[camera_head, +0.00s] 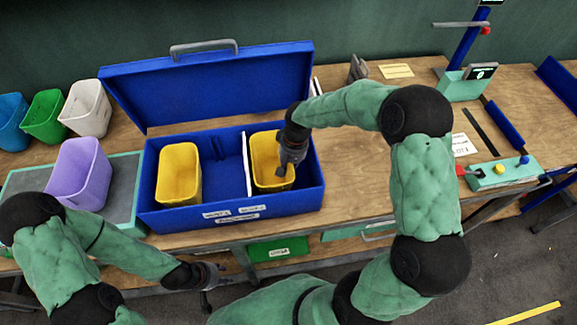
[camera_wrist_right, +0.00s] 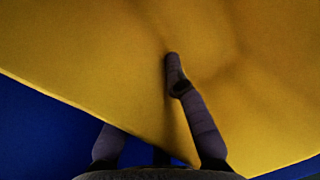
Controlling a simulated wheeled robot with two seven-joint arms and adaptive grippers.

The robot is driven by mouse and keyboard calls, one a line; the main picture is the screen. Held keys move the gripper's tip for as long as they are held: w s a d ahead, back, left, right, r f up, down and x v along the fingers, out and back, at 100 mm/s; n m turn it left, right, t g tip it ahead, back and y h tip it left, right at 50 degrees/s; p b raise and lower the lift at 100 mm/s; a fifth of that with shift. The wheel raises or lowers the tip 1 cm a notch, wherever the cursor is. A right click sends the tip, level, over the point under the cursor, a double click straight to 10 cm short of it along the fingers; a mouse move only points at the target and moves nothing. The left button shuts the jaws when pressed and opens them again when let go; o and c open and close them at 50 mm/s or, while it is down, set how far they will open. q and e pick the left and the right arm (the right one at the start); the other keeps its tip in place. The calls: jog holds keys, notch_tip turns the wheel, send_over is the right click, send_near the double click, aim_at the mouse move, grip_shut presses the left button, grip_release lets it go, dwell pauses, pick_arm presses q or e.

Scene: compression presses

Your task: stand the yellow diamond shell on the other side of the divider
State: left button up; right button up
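A blue case (camera_head: 229,219) stands on the table with its lid raised. A white divider (camera_head: 246,165) splits it. One yellow shell (camera_head: 179,174) stands upright left of the divider. Another yellow shell (camera_head: 263,150) is right of the divider, with my right gripper (camera_head: 284,172) at its right side. In the right wrist view, one finger lies along the yellow wall (camera_wrist_right: 100,60) and the other goes behind its edge. The right gripper (camera_wrist_right: 170,90) appears shut on this wall. The diamond outline is not clear. My left gripper (camera_head: 213,284) is open and empty before the table's front edge.
A purple bin (camera_head: 80,173) stands on a grey mat left of the case. White (camera_head: 87,107), green (camera_head: 45,117) and blue (camera_head: 11,122) bins stand behind it. A button box (camera_head: 500,174) and a press stand at the right. The raised lid (camera_head: 210,88) closes off the back.

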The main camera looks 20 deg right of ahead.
jog(key=shift+o, duration=0.7)
jog(key=shift+r, duration=0.15)
jog(key=shift+r, duration=0.4)
notch_tip(320, 180, up, 11)
jog(key=d+p, duration=0.1)
jog(key=p, duration=0.2)
jog(key=shift+s+d, duration=0.25)
jog(key=shift+d, duration=0.05)
jog(key=shift+r, duration=0.1)
